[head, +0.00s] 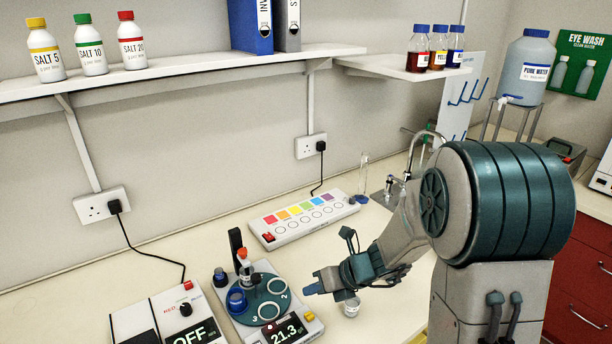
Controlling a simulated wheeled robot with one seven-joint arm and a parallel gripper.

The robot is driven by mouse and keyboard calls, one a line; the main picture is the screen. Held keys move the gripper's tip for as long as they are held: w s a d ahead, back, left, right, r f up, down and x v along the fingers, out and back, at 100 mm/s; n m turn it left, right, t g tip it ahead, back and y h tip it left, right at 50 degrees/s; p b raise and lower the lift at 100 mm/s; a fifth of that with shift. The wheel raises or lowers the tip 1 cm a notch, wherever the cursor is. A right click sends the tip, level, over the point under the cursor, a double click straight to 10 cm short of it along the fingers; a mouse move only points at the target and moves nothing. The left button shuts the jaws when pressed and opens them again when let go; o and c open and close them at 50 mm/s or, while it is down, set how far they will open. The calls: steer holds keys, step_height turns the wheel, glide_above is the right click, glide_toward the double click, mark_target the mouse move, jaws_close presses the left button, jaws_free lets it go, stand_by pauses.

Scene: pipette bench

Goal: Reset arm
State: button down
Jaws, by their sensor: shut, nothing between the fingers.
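My gripper (314,287) is at the end of my bent arm, low over the bench and pointing left. Its fingers are shut with nothing between them. The fingertips are just right of a round teal-topped device (268,306) whose display reads 21.3. A small clear jar (351,306) with a pale label stands on the bench below my wrist, partly hidden by it.
A device reading OFF (190,330) is at the front left. A white strip with coloured squares (304,218) lies toward the wall. A sink tap (428,136) is behind my arm. Salt bottles (88,45) stand on the shelf (180,68) above.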

steer(key=s+d+r+n+h, duration=0.3)
steer(key=s+n, duration=0.3)
steer(key=n, duration=0.4)
steer(key=s+d+r+n+h+b, duration=0.1)
steer(key=s+d+r+n, duration=0.3)
steer(key=n, duration=0.6)
steer(key=s+d+r+n+h+b, duration=0.1)
steer(key=s+d+r+n+h, duration=0.2)
steer(key=s+n, duration=0.5)
steer(key=shift+s+d+r+n+t+h, duration=0.35)
steer(key=shift+d+n+h, duration=0.45)
steer(key=shift+d+n, duration=0.6)
